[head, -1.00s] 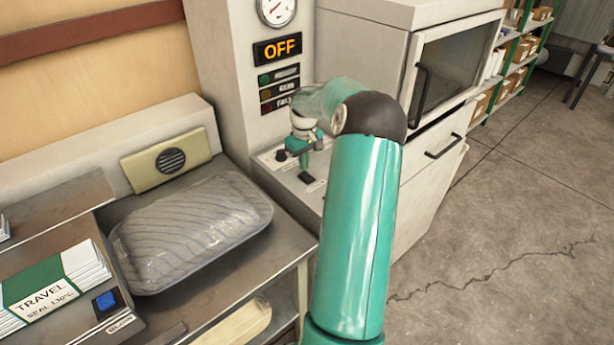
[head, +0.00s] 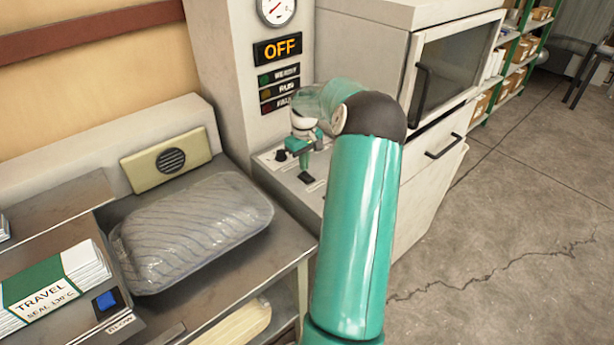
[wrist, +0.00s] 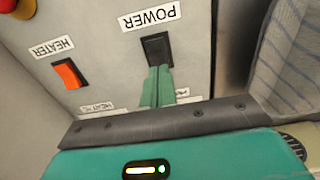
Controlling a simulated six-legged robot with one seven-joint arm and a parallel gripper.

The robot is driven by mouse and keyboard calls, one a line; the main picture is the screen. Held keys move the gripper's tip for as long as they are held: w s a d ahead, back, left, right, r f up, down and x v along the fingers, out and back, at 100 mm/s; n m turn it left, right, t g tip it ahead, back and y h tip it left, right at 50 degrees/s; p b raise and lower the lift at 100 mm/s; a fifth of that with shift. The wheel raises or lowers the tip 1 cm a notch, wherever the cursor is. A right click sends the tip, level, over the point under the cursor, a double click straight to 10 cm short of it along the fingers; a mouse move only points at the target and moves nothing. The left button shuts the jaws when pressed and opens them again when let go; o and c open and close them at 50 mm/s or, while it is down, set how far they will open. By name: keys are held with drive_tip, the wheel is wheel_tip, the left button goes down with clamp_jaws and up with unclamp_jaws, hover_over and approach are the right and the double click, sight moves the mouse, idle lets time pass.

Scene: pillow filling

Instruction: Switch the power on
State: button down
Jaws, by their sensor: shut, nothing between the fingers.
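The black power switch (wrist: 156,48) sits under its POWER label (wrist: 150,17) on the grey control panel in the wrist view. My gripper (wrist: 158,72) is shut and empty, its green fingertips together at the lower edge of the switch in that view. They overlap the switch's edge in the picture; I cannot tell if they press on it. In the head view my gripper (head: 305,174) points down at the panel (head: 272,158) of the machine. The display (head: 278,48) above reads OFF in orange. The status lamps below it look dim.
An orange-red HEATER switch (wrist: 67,74) lies left of the power switch, with a red knob (wrist: 8,5) at the corner. In the head view a grey patterned pillow (head: 195,230) lies on the metal bench to the left. A cabinet (head: 445,80) stands behind my arm.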

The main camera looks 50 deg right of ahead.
sight(304, 174)
drive_tip(key=shift+f, duration=0.95)
idle(0.7)
drive_tip(key=shift+r, duration=3.55)
drive_tip(key=w+a+r+n+h, duration=0.1)
drive_tip(key=a+r, duration=0.3)
drive_tip(key=a, duration=0.5)
drive_tip(key=w+a+r+t, duration=0.1)
drive_tip(key=a+r, duration=0.3)
drive_tip(key=a, duration=0.4)
drive_tip(key=w+a+r+n+h, duration=0.1)
drive_tip(key=a+r, duration=0.4)
drive_tip(key=a, duration=0.4)
drive_tip(key=s+a+t+y, duration=0.1)
drive_tip(key=s+a+t, duration=0.1)
drive_tip(key=s+a, duration=0.6)
drive_tip(key=s+a+t+y, duration=0.1)
drive_tip(key=s+a+t, duration=0.1)
drive_tip(key=s+a, duration=0.7)
drive_tip(key=a, duration=0.5)
drive_tip(key=shift+a+r+n+t, duration=0.3)
drive_tip(key=shift+a, duration=0.05)
